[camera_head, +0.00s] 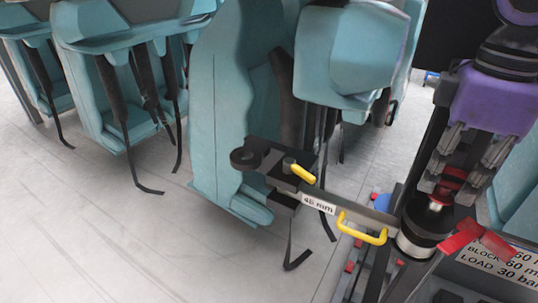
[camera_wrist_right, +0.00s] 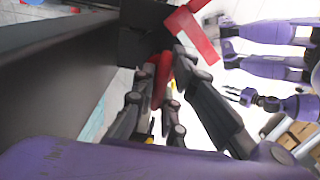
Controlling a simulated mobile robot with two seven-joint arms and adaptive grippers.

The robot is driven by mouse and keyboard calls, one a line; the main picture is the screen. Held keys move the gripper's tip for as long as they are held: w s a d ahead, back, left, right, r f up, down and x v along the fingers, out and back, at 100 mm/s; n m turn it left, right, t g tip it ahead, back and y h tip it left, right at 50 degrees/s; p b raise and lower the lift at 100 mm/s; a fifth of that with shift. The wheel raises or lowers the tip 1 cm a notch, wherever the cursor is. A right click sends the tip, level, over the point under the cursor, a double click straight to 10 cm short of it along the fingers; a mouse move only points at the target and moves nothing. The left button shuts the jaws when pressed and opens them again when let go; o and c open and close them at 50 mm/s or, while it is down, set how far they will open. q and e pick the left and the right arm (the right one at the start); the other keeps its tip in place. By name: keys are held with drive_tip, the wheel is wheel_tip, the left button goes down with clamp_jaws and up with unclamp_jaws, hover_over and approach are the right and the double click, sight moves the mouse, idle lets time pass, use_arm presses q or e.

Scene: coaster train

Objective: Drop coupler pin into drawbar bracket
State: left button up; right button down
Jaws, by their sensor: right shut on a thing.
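The dark drawbar bracket (camera_head: 268,158) sits at the front of a teal car in the head view. A bar labelled 48 mm (camera_head: 318,203) runs from the bracket toward my right gripper (camera_head: 450,185). That gripper points down, its fingers shut on a red handle above a dark cylinder with a silver collar (camera_head: 415,245). The red handle (camera_wrist_right: 160,75) also shows between the fingers in the right wrist view.
Teal seats with hanging dark straps (camera_head: 125,100) fill the left and middle. A second yellow handle (camera_head: 362,232) stands by the bar. The pale floor is clear at lower left.

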sight(442, 195)
drive_tip(key=shift+f, duration=0.9)
drive_tip(key=shift+f+b, duration=0.5)
drive_tip(key=shift+f, duration=0.4)
use_arm(q)
drive_tip(key=shift+w+d+f, duration=0.1)
drive_tip(key=shift+f, duration=0.6)
drive_tip(key=shift+s, duration=0.2)
drive_tip(key=shift+s, duration=0.4)
use_arm(e)
drive_tip(key=c, duration=1.7)
unclamp_jaws()
